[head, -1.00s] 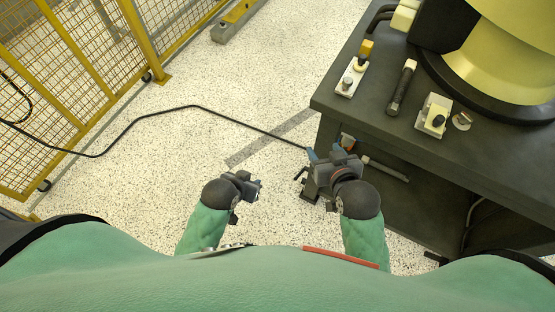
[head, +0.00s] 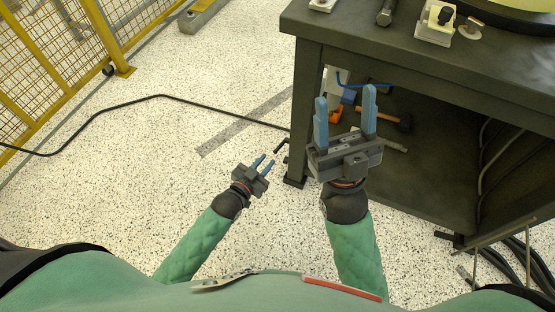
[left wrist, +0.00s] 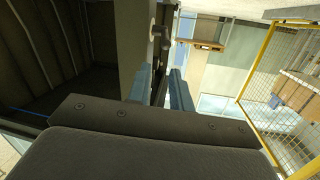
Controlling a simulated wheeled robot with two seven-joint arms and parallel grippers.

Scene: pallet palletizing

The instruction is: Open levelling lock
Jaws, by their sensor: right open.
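A small dark handle (head: 281,146) sticks out at the left side of the bench's front leg (head: 305,110). A knobbed metal lever (left wrist: 158,32) shows beyond the fingertips in the left wrist view; I cannot tell for sure that either is the levelling lock. My left gripper (head: 263,164) is open and empty, just below and left of the dark handle, apart from it. Its two blue fingers also show in the left wrist view (left wrist: 160,85), with a gap between them. My right gripper (head: 345,108) is open and empty in front of the bench's open shelf, fingers pointing away from me.
The dark bench (head: 430,60) carries a black-handled tool (head: 386,12) and a white block with a black knob (head: 436,22). A hammer (head: 385,116) lies on its shelf. A black cable (head: 160,97) crosses the floor. Yellow fencing (head: 50,60) stands left; open floor lies between.

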